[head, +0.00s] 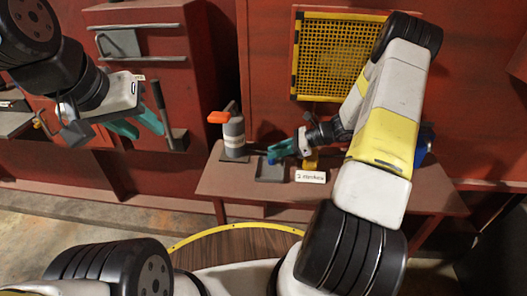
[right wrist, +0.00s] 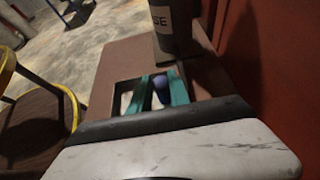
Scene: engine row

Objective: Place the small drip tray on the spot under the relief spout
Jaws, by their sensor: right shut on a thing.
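A small dark square tray (head: 270,170) lies on the brown table, right of a grey canister; its dark outline shows around my fingers in the right wrist view. My right gripper (head: 279,152) has teal fingers just above the tray's back edge. It is shut on a small blue round-topped thing (head: 272,160), which also shows between the fingers in the right wrist view (right wrist: 161,87). I cannot tell whether the blue thing touches the tray. My left gripper (head: 138,127) is open and empty at the upper left, away from the table. I cannot make out a relief spout for certain.
The grey canister (head: 234,137) with an orange top stands left of the tray. A blue thing (head: 424,146) is partly behind my right arm. The table (head: 235,188) is clear at the front.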

